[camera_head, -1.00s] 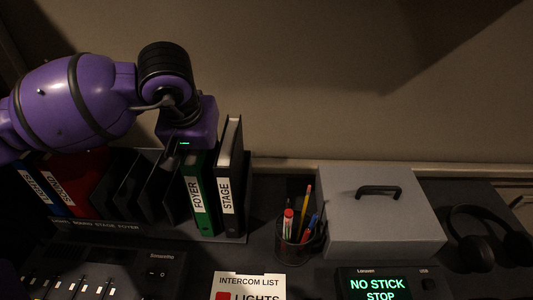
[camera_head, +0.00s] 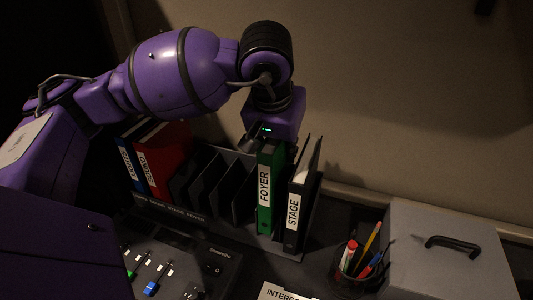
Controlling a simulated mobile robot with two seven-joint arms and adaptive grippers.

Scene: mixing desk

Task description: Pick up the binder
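Several binders stand in a dark desktop rack (camera_head: 170,210). A green binder labelled FOYER (camera_head: 266,215) stands upright near the right end, and a black binder labelled STAGE (camera_head: 294,215) leans slightly beside it. A red binder (camera_head: 160,170) and a blue binder (camera_head: 130,165) stand at the left end, with empty dark slots between. My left gripper (camera_head: 267,143) points down at the top of the green binder. One dark finger shows just left of that binder; the other is mostly hidden, so its grip is unclear. My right gripper is out of view.
A mesh cup of pens (camera_head: 352,278) and a grey box with a black handle (camera_head: 450,262) stand to the right. A mixing console with faders (camera_head: 165,275) is in front of the rack. A wall (camera_head: 400,110) rises close behind.

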